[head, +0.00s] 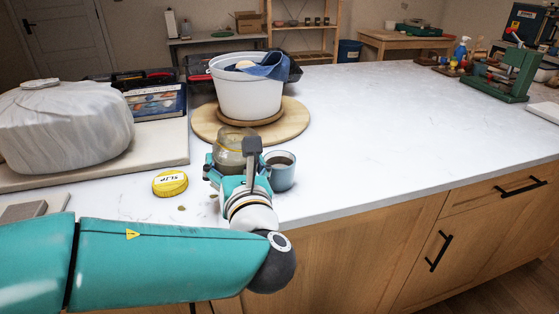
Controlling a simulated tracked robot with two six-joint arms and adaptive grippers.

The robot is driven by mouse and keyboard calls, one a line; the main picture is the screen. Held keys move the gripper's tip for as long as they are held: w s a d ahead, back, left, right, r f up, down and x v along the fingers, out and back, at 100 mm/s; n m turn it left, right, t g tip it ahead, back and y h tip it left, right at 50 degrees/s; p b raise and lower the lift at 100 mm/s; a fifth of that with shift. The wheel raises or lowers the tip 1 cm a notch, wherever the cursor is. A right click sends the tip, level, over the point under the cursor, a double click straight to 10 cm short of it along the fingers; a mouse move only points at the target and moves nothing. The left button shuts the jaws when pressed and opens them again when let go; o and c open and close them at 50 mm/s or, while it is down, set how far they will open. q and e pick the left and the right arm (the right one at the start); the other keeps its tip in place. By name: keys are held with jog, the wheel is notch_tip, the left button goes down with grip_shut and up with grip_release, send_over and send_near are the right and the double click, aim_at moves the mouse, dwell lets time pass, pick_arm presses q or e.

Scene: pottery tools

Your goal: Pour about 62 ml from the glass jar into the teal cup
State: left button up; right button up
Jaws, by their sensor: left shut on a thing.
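The glass jar (229,150) stands in the head view near the front of the white counter, with a brownish content seen through its wall. My left gripper (236,169) is shut on the glass jar from the front, and its fingers hide the jar's lower part. The jar looks roughly upright; I cannot tell whether its base touches the counter. The teal cup (282,175) stands just right of the gripper, upright, with something dark inside. My right gripper is not in view.
A yellow lid marked SLIP (170,183) lies left of the gripper. Behind the jar, a white bucket (250,92) with a blue cloth (271,66) stands on a round wooden board (292,122). A wrapped block (66,125) is at left.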

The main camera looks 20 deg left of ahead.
aim_at(228, 150)
pick_arm(q)
jog(key=shift+s+a+f+n+b, duration=0.15)
jog(key=shift+f+n+b, duration=0.2)
jog(key=shift+b, duration=0.5)
jog(key=shift+s+a+f+n+b, duration=0.1)
jog(key=shift+f+n+b, duration=0.25)
jog(key=shift+b, duration=0.5)
jog(key=shift+s+a+f+n+t+b, duration=0.15)
jog(key=shift+f+n+t+b, duration=0.2)
jog(key=shift+b, duration=0.7)
notch_tip(228, 150, up, 7)
jog(key=p, duration=0.6)
